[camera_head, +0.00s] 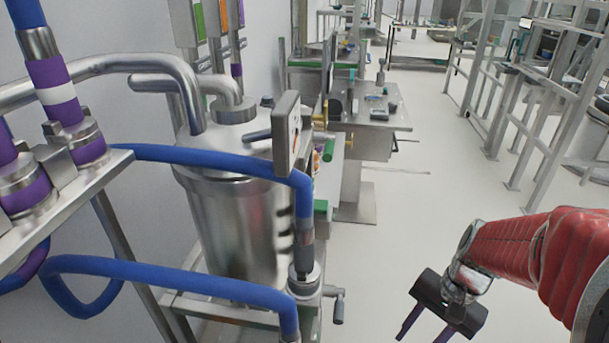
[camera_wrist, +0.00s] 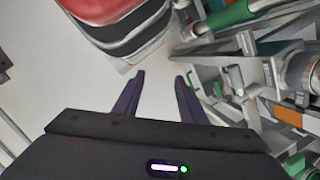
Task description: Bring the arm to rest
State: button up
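My gripper (camera_head: 426,329) is at the lower right of the head view, at the end of my red-sleeved arm, above the pale floor. Its two dark purple fingers point down and stand apart with nothing between them. In the wrist view the gripper (camera_wrist: 158,82) also shows open, with bare floor between the fingers. The fingers touch nothing that I can see. No bin shows in either view.
A steel vessel (camera_head: 235,220) on a metal cart stands left of my gripper, with blue hoses (camera_head: 170,284) in front. A steel table (camera_head: 365,115) stands further back. Metal frames (camera_head: 535,95) line the right. The aisle floor (camera_head: 425,190) between is clear.

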jog(key=s+a+r+n+t+h, duration=0.1)
jog(key=a+r+n+t, duration=0.2)
jog(key=r, duration=0.4)
jog(key=s+a+r+n+t+h, duration=0.1)
jog(key=a+r+n+t+h, duration=0.1)
jog(key=r, duration=0.6)
jog(key=a+n+t, duration=0.1)
jog(key=a+n, duration=0.1)
jog(key=n, duration=0.1)
jog(key=shift+s+n+t, duration=0.2)
jog(key=shift+n+t, duration=0.1)
jog(key=shift+n, duration=0.1)
dwell(0.4)
